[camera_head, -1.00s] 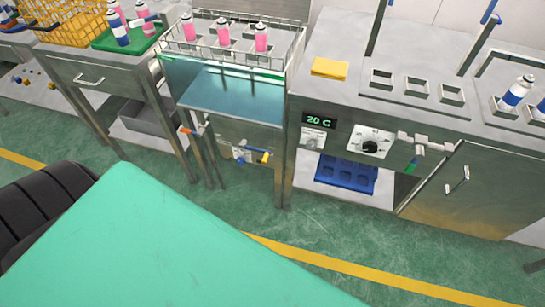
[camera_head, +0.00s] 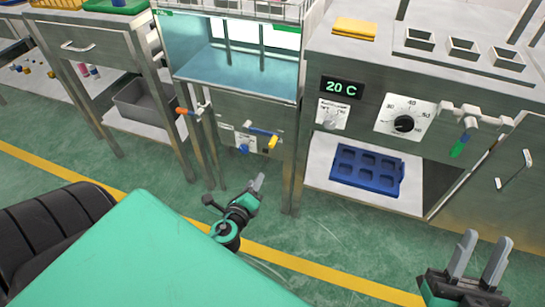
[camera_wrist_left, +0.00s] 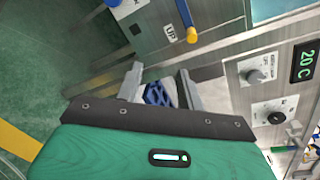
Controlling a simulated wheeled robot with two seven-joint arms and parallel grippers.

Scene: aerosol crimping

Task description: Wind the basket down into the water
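The wire basket (camera_head: 215,9) sits at the top of the water tank, cut off by the head view's upper edge. Blue water (camera_head: 235,75) shows below it behind the tank's clear front. On the panel under the tank is a crank with a blue arm (camera_head: 262,131) and a yellow knob (camera_head: 273,142). The knob (camera_wrist_left: 192,36) also shows in the left wrist view, beside an "UP" label. My left gripper (camera_head: 256,184) is below the crank, apart from it. In the wrist view its fingers (camera_wrist_left: 160,70) are apart and empty. My right gripper (camera_head: 482,250) is open and empty at lower right.
A valve with an orange handle (camera_head: 182,111) is left of the crank. A blue tray (camera_head: 367,170) lies on the shelf under the right-hand bench. A valve with a green handle (camera_head: 460,146) projects from that bench. Green floor is clear in front.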

